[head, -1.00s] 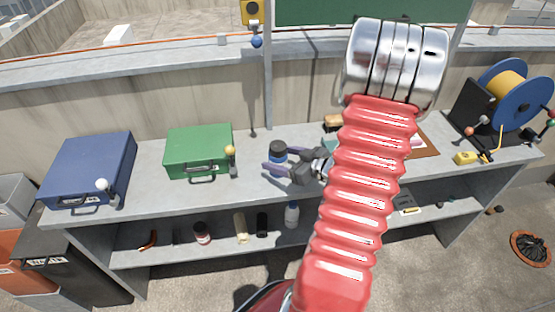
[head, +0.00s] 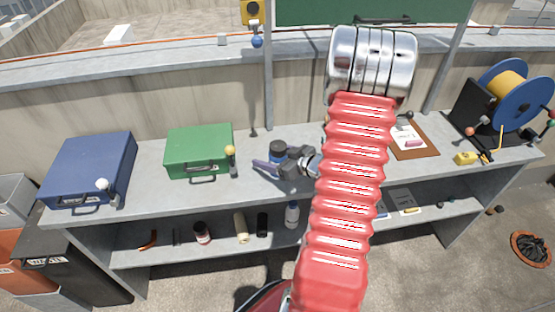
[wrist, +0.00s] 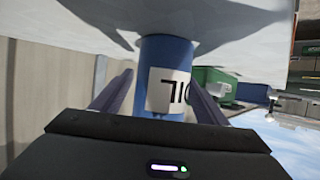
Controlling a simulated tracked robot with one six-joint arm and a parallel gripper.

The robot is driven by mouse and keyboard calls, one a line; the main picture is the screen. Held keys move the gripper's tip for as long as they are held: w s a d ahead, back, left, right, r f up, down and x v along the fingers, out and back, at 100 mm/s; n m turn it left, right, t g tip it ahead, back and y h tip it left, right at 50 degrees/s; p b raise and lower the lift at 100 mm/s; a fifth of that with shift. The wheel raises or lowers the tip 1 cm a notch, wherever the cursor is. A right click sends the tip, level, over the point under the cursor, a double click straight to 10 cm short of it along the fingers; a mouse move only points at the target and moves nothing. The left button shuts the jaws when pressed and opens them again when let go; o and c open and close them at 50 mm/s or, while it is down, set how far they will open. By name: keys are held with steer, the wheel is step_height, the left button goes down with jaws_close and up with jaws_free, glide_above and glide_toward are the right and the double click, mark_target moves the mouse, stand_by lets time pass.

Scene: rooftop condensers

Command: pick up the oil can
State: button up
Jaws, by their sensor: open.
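The oil can (head: 278,151) is a blue can with a dark top, standing on the bench top right of the green case. In the wrist view, the oil can (wrist: 166,62) appears upside down with a white label reading OIL. My gripper (head: 268,164) is open and low over the bench at the can. In the wrist view, my gripper (wrist: 158,92) has one purple finger on each side of the can. I cannot tell whether either finger touches it. In the head view, the can hides part of the far finger.
A green case (head: 199,150) and a blue case (head: 90,168) stand to the left, with a yellow-knobbed lever (head: 231,160) between the green case and my gripper. A clipboard (head: 412,140) and a cable reel (head: 505,95) are to the right. Bottles stand on the shelf below.

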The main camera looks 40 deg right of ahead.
mark_target(278, 149)
steer(key=shift+c, duration=0.3)
steer(key=c, duration=1.3)
steer(key=shift+r, duration=0.2)
step_height(278, 149, up, 10)
steer(key=shift+f, duration=0.15)
stand_by(0.4)
